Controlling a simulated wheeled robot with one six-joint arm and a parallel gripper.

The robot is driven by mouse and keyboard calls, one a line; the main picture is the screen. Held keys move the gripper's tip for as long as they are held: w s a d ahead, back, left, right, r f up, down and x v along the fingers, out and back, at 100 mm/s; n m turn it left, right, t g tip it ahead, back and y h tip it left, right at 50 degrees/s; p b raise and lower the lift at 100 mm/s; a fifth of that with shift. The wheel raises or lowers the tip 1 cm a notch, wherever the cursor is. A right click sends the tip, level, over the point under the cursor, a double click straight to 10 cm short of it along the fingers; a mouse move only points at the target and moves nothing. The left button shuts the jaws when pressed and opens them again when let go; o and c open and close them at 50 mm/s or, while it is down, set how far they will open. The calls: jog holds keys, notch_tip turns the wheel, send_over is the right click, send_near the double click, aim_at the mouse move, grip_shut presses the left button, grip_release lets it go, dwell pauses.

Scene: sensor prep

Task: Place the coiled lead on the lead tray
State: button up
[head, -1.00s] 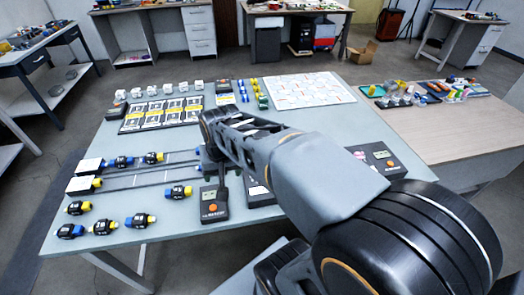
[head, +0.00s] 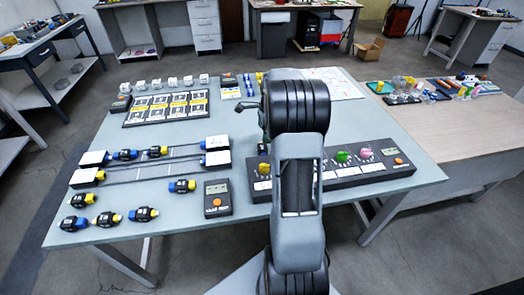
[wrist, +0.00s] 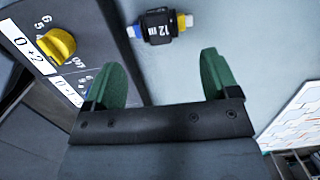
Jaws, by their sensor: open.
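My gripper (wrist: 160,64) shows in the wrist view with two green fingers spread apart and nothing between them. It is above the grey table. In the head view my arm hides most of the gripper. I cannot make out the coiled lead in either view. Small coloured trays stand on the wooden side table, one of them green (head: 372,88); I cannot tell which is the lead tray.
A dark panel with coloured knobs (head: 384,166) lies along the table's near right. A handheld meter (head: 217,207), sensors on two rails and several loose sensors (head: 181,187) are on the left. A dark card tray (head: 130,120) stands behind; a white patterned board (head: 345,90) is partly hidden.

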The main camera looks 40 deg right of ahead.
aim_at(262, 146)
jog(key=shift+w+a+f, duration=0.1)
jog(key=shift+a+f, duration=0.1)
jog(key=shift+f, duration=1.15)
jog(key=shift+w+a+f, duration=0.1)
jog(key=shift+a+f, duration=0.05)
jog(key=shift+f, duration=1.25)
jog(key=shift+a+f, duration=0.2)
jog(key=shift+f, duration=1.15)
jog(key=c, duration=0.7)
